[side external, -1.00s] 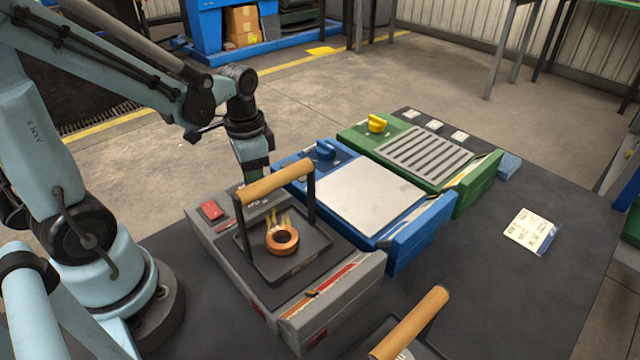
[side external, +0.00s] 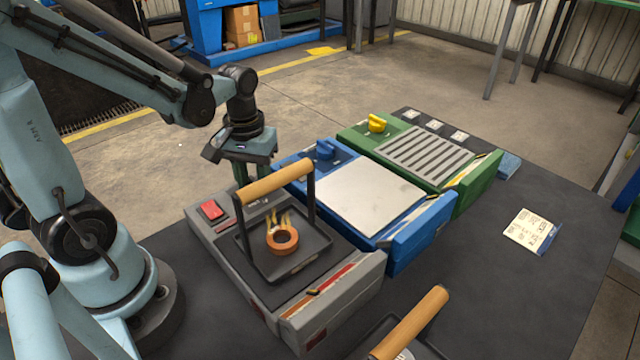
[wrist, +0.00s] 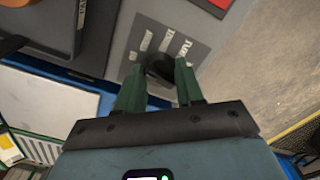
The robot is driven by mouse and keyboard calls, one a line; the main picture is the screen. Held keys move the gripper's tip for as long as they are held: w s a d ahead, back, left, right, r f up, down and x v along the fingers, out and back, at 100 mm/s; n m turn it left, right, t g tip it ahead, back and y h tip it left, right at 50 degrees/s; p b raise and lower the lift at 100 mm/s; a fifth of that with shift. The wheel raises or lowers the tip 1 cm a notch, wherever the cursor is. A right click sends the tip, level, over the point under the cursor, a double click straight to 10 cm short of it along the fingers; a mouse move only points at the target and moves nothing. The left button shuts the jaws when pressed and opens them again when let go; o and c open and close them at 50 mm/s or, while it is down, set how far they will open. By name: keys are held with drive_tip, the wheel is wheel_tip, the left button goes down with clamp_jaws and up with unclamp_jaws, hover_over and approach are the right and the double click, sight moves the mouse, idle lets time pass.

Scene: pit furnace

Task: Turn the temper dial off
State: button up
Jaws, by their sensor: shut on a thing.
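My gripper (side external: 240,174) points down at the back of the grey unit (side external: 335,303), behind the wooden tray handle (side external: 275,184). In the wrist view, its two green fingers (wrist: 159,76) are shut on a dark dial (wrist: 158,66) on the grey unit's panel. Printed labels surround this dial but are too blurred to read surely. I cannot tell whether it is the temper dial. The handle and gripper hide the dial in the side view. A blue dial (side external: 325,150) is on the blue unit and a yellow dial (side external: 377,123) is on the green unit.
The handled tray (side external: 263,254) on the grey unit holds an orange ring (side external: 282,241) with small flames behind it. A red switch (side external: 211,210) is left of my gripper. A card (side external: 530,231) lies at right. Another wooden handle (side external: 412,322) stands in front.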

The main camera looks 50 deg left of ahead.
sight(253, 180)
drive_tip(key=shift+n, duration=1)
drive_tip(key=o, duration=1.1)
drive_tip(key=shift+c, duration=0.2)
wheel_tip(253, 180, up, 12)
